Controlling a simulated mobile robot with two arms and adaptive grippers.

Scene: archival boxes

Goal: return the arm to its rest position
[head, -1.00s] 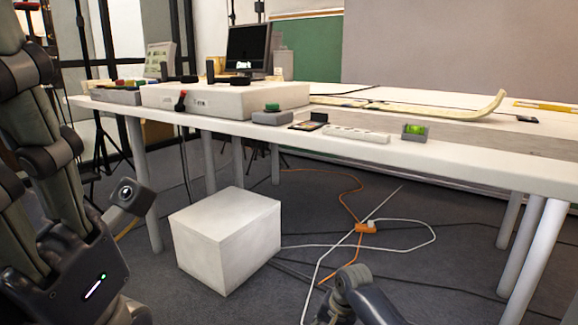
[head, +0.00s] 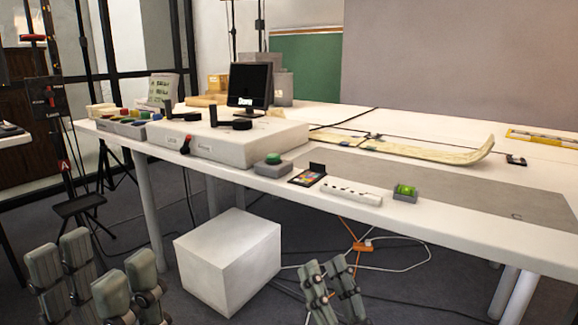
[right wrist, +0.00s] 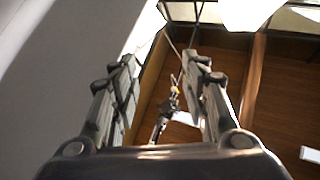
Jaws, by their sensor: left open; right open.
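My left gripper (head: 92,265) is in the lower left of the head view. Its fingers point up and stand apart, with nothing held between them. My right gripper (head: 325,272) is at the bottom centre of the head view, below the table's front edge, also with its fingers up. In the right wrist view, the right gripper's two fingers (right wrist: 160,95) are spread and nothing is between them. Both grippers are open and empty. Most of both arms is out of the head view.
A white box (head: 228,262) stands on the floor between my grippers. Behind it is a long white table (head: 450,235) with a flat pale box (head: 255,138), a monitor (head: 248,86) and small items. Cables and an orange connector (head: 360,247) lie on the floor.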

